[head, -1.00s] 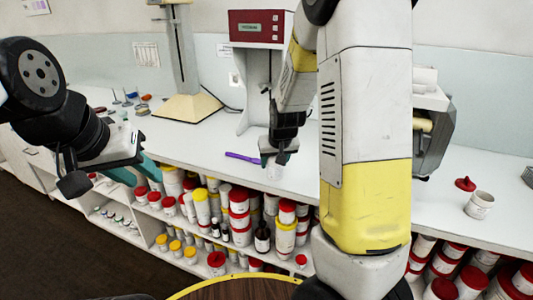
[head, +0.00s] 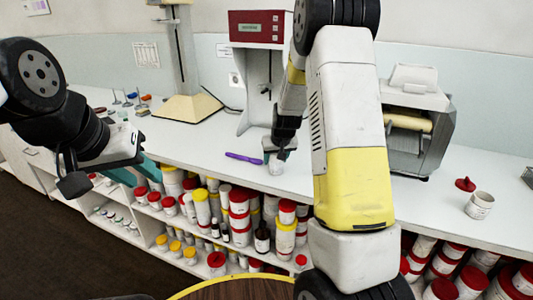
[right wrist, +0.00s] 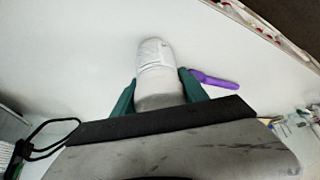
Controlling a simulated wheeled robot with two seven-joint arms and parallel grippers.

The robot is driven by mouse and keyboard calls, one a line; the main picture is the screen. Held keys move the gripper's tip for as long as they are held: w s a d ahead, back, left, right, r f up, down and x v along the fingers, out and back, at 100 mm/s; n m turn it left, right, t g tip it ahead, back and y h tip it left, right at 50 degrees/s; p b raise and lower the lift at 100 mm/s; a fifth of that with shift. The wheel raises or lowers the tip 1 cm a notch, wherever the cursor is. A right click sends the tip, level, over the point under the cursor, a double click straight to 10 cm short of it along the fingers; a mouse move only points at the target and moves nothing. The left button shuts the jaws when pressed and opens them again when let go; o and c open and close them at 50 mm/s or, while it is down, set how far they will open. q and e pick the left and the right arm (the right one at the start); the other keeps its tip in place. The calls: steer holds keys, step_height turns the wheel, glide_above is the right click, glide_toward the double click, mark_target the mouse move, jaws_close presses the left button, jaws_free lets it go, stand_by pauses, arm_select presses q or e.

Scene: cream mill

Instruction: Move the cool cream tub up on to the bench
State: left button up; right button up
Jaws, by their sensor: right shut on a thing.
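A small white tub (head: 276,168) is held in my right gripper (head: 280,152) at the bench (head: 226,185), near its front edge. In the right wrist view the tub (right wrist: 155,58) sits between the two green fingers (right wrist: 158,92), which are shut on it. Its label is too small to read, and I cannot tell whether its base touches the bench top. My left gripper (head: 137,173) is open and empty in front of the shelves at the left.
A purple pen-like thing (head: 244,158) lies beside the held tub. Behind stands a red-topped machine (head: 258,27). An open tub (head: 479,205) and a red lid (head: 465,184) are on the right. Shelves below hold several tubs (head: 240,218). A round wooden top (head: 235,290) is in front.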

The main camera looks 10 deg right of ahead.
steer(key=shift+f, duration=0.15)
steer(key=o, duration=1.4)
steer(key=shift+s+r, duration=0.1)
steer(key=shift+r, duration=0.35)
steer(key=s+a+r+y, duration=0.2)
steer(key=s+a+r, duration=0.1)
steer(key=s+r, duration=1.6)
steer(key=s, duration=0.5)
steer(key=s+a+r, duration=0.1)
steer(key=s, duration=0.4)
steer(key=s+r, duration=0.1)
steer(key=s, duration=0.4)
steer(key=shift+s+a, duration=0.25)
steer(key=shift+a, duration=0.15)
